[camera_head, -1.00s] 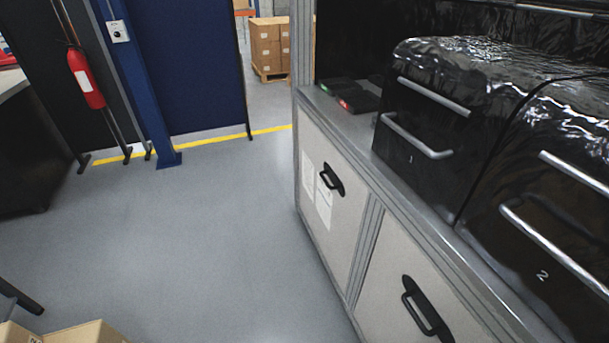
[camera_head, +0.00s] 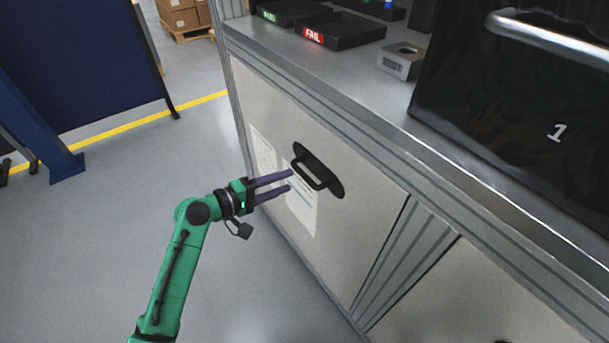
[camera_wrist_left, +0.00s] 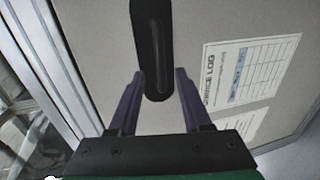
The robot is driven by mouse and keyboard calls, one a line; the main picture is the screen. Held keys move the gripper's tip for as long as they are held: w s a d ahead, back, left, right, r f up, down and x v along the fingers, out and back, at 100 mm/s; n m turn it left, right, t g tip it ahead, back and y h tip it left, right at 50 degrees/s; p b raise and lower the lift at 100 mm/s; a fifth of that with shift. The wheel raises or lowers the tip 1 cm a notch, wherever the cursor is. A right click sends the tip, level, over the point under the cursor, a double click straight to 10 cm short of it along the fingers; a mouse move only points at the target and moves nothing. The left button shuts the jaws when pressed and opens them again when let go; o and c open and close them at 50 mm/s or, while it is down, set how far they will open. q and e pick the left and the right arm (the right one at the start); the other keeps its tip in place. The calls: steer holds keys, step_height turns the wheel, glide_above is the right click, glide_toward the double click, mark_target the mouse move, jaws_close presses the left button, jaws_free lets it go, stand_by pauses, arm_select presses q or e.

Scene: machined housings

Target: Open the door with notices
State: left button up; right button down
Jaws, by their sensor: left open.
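The door with notices (camera_head: 352,247) is a pale grey panel, shut flush in the cabinet frame, with white paper sheets (camera_head: 303,205) on it. Its black handle (camera_head: 318,172) sits at the upper middle of the panel. My left gripper (camera_head: 290,181) is open, its two purple fingers pointing at the handle. In the left wrist view the fingertips (camera_wrist_left: 160,75) stand on either side of the lower end of the handle (camera_wrist_left: 153,45). Whether they touch it I cannot tell. A notice (camera_wrist_left: 245,75) shows to the right there. My right gripper is not in view.
The counter above holds black trays, one marked FAIL (camera_head: 340,30), a small grey block (camera_head: 402,60) and a black covered unit (camera_head: 530,110). A second grey door (camera_head: 450,300) is at the lower right. The floor (camera_head: 110,230) to the left is clear.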

mark_target(302, 176)
arm_select(q)
steer(key=x, duration=0.7)
steer(key=shift+d, duration=0.1)
jaws_close()
stand_by(1.1)
